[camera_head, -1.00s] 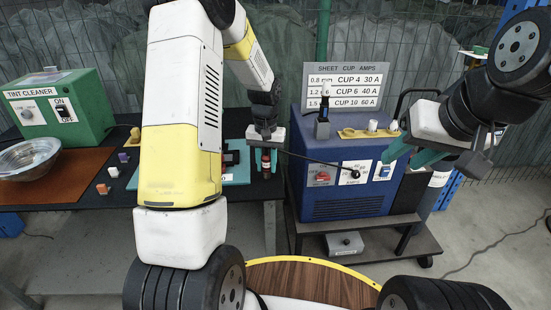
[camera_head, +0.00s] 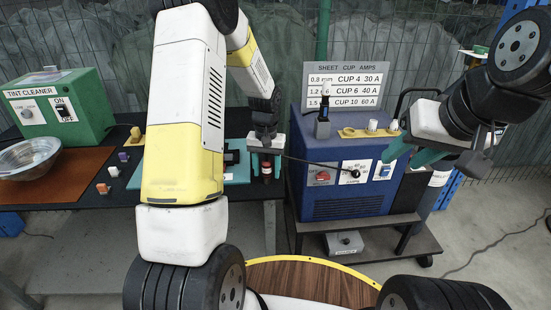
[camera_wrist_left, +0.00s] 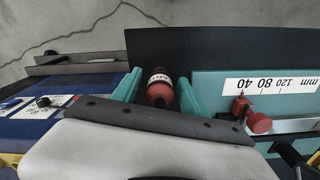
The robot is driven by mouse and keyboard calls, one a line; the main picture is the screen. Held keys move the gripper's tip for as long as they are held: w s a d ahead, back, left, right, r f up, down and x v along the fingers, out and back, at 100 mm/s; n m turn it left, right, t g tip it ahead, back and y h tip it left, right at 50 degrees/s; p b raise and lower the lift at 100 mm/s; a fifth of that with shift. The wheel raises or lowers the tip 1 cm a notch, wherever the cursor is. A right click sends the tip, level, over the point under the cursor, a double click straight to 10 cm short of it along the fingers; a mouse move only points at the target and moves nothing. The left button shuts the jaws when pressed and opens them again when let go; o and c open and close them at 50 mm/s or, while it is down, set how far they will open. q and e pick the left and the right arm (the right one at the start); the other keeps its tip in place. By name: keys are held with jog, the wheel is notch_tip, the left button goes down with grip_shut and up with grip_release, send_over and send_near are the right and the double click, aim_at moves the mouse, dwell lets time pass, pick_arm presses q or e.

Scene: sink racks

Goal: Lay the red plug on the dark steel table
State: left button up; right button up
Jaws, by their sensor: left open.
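The red plug (camera_head: 266,169), dark red with a white label band, is at the right end of the dark steel table (camera_head: 258,188). My left gripper (camera_head: 266,166) is over it, open, with one teal finger on each side. In the left wrist view the plug (camera_wrist_left: 160,90) stands between the spread fingers, with gaps at its sides, and the dark table top (camera_wrist_left: 210,48) shows beyond. Its contact with the table is hard to see. My right gripper (camera_head: 412,156) is open and empty at the right, in front of the blue machine.
A teal fixture with a scale (camera_wrist_left: 265,86) lies beside the plug. A metal bowl (camera_head: 28,158), green box (camera_head: 62,105) and small coloured blocks are at left.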

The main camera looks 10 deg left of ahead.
pick_arm(q)
notch_tip(320, 180, up, 12)
jog(key=shift+r, duration=0.1)
jog(key=s+r+t, duration=0.2)
jog(key=s+r, duration=0.2)
jog(key=s, duration=0.4)
jog(key=s+d+r+t+h, duration=0.1)
jog(key=s+r+t, duration=0.1)
jog(key=s+r, duration=0.3)
jog(key=s+d+r+t+h, duration=0.1)
jog(key=s+r, duration=0.4)
jog(key=s, duration=0.6)
jog(key=shift+s+m+t, duration=0.15)
jog(key=shift+m+t, duration=0.25)
jog(key=shift+t, duration=0.2)
jog(key=shift+d, duration=0.1)
